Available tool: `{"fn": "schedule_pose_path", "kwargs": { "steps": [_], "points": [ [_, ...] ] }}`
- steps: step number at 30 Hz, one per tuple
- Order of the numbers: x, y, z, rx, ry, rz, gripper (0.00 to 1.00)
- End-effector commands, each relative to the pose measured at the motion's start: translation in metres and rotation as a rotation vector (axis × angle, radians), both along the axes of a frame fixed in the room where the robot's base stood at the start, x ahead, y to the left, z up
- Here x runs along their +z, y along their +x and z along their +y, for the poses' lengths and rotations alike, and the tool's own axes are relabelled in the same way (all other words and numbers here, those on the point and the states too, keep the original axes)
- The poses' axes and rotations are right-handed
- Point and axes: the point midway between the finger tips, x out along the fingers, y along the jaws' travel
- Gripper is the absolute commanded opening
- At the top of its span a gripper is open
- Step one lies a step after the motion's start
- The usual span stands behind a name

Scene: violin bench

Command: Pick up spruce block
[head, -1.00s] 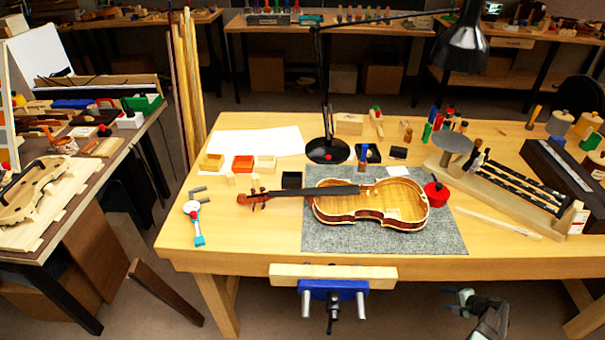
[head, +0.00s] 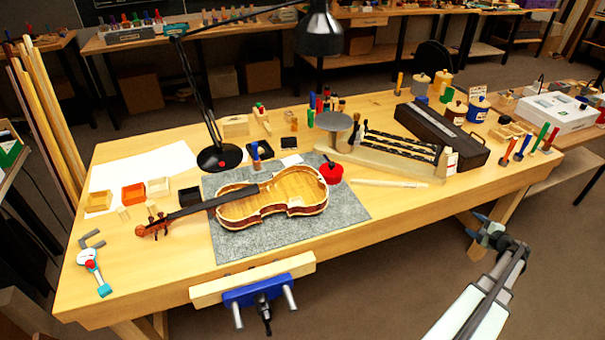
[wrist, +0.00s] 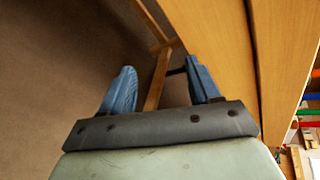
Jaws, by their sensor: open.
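Several pale wood pieces could be the spruce block; I cannot tell which it is. A larger pale block (head: 236,126) sits at the back of the bench, right of the white paper. Two small pale blocks (head: 123,213) (head: 152,207) stand at the left, in front of the small open boxes. My gripper (head: 479,226) is off the bench's front edge at the right, far from all of these. In the wrist view its two blue fingers (wrist: 160,72) are apart with nothing between them, over the floor and a bench leg.
A violin (head: 270,200) lies on a grey mat (head: 235,246) mid-bench. A black lamp (head: 219,157) stands behind it, its arm reaching overhead. A blue vise (head: 260,290) juts from the front edge. The front right of the bench top (head: 400,205) is mostly clear.

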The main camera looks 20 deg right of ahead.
Motion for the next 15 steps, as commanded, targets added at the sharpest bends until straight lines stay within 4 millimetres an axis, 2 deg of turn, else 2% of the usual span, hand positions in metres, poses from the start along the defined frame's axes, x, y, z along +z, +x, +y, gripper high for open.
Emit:
{"fn": "schedule_pose_path", "kwargs": {
  "steps": [11, 15],
  "points": [
    [0.062, -0.001, -0.049, -0.119, -0.007, 0.129, 0.62],
    [0.104, -0.002, -0.075, -0.203, -0.034, 0.193, 0.62]
  ]
}}
